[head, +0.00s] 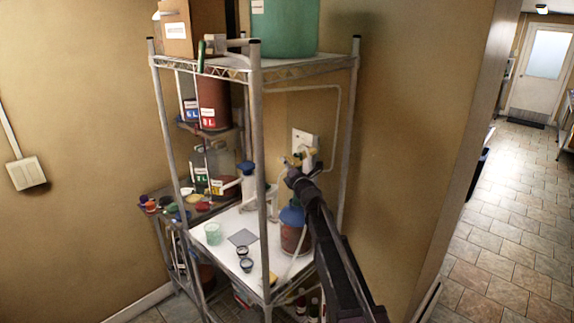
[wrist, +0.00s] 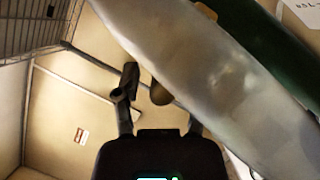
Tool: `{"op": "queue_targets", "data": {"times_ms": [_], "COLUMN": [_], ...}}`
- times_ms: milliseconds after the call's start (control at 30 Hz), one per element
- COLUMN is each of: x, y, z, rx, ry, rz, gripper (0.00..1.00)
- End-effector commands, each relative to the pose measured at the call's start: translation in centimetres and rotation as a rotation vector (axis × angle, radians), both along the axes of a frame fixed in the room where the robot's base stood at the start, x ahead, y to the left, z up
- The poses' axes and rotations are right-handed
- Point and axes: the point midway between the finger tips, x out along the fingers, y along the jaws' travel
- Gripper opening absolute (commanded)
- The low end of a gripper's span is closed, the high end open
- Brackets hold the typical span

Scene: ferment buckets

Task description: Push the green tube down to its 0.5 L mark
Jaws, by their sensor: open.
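A slim upright green tube (head: 201,56) shows at the front of the rack's top shelf in the head view, beside a white fitting. Its marks are too small to read there. In the wrist view a dark green surface (wrist: 238,25) lies at the upper right, behind a large blurred pale grey cylinder (wrist: 190,65); I cannot tell whether it is the tube. My gripper (head: 293,174) is at the rack's right side, near the wall fittings and well below the top shelf. It also shows in the wrist view (wrist: 146,86), open, with nothing seen between its fingers.
A green bucket (head: 285,28) and a cardboard box (head: 190,28) stand on the top shelf. The white middle shelf (head: 222,250) holds a cup, small dark pots and a blue-topped bottle (head: 292,230). Rack posts (head: 257,150) stand close to my arm. Floor (head: 510,210) is clear at right.

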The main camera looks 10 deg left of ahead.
Motion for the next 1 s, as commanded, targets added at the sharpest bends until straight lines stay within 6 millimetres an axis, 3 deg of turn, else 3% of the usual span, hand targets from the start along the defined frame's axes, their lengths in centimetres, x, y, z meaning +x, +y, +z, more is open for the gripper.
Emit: {"op": "queue_targets", "data": {"times_ms": [200,267,400,733,1000], "x": [0.0,0.0,0.0,0.0,0.0], "y": [0.0,0.0,0.0,0.0,0.0], "z": [0.0,0.0,0.0,-0.4,-2.7], "rx": [0.0,0.0,0.0,0.0,0.0], "ry": [0.0,0.0,0.0,0.0,0.0], "rz": [0.0,0.0,0.0,0.0,0.0], "gripper": [0.54,0.39,0.0,0.0,0.0]}}
